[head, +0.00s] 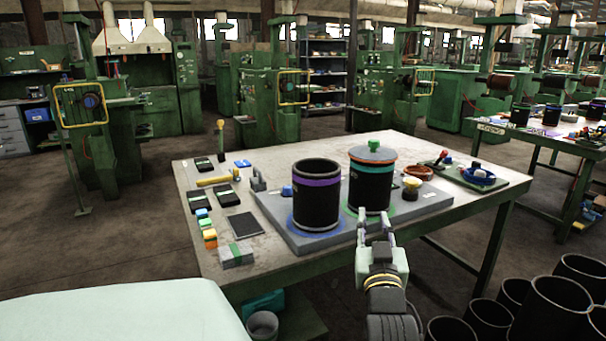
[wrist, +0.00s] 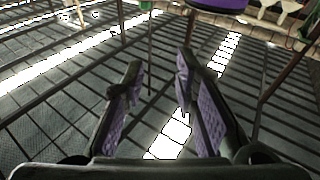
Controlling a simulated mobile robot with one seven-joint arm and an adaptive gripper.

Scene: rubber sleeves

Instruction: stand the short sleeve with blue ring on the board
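The grey board (head: 270,207) lies on the table. A black sleeve with a purple ring (head: 317,200) stands upright on its left part, inside a blue circle. A black sleeve with teal and orange bands and a knobbed lid (head: 371,185) stands to its right, over a green circle. I cannot pick out a blue-ringed short sleeve for sure; a small dark sleeve (head: 552,117) on the back right table has a bluish band. My gripper (head: 374,218) is open and empty, in front of the board. The wrist view shows its parted fingers (wrist: 160,80) and part of a purple-banded object (wrist: 217,5).
Several black cylinders (head: 555,305) stand on the floor at lower right. Boxes, colored blocks (head: 206,228) and a yellow-handled hammer (head: 218,180) lie on the table's left side. A tray with blue items (head: 480,176) sits at the right. Bare tabletop shows along the front edge.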

